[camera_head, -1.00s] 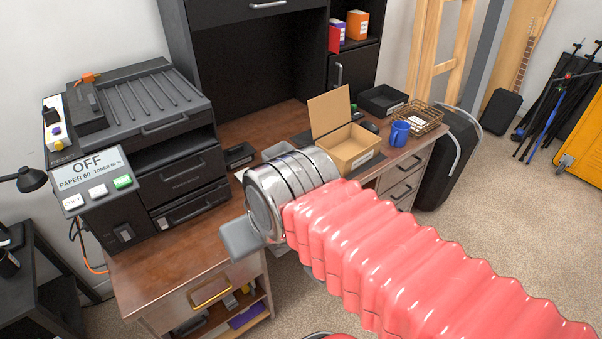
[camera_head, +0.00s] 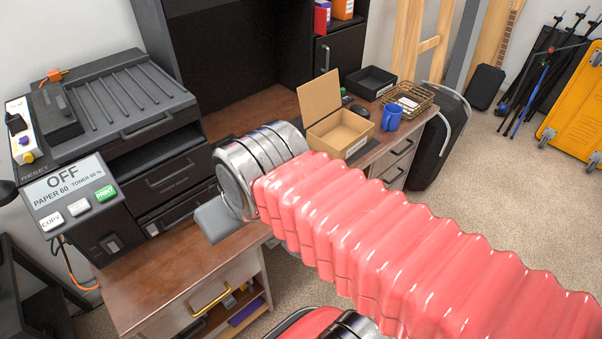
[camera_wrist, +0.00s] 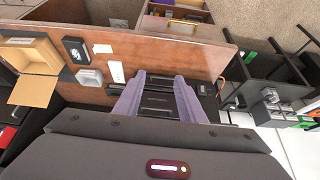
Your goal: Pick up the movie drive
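I cannot tell which object is the movie drive; no readable label marks one. On the wooden desk in the wrist view (camera_wrist: 180,52) lie a small black tray-like item (camera_wrist: 75,50), a grey item (camera_wrist: 89,77) and a slim white item (camera_wrist: 116,72). My gripper (camera_wrist: 159,88) has its two greyish-purple fingers spread apart, with nothing seen held between them. The black printer (camera_wrist: 157,105) shows beyond and between them. In the head view, my arm covers the middle of the desk, and only a grey part of my gripper (camera_head: 214,220) shows.
The printer (camera_head: 150,100) stands on the desk at left. An open cardboard box (camera_head: 338,133), a blue mug (camera_head: 391,117), a wire basket (camera_head: 408,99) and a black tray (camera_head: 370,82) are at the desk's right.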

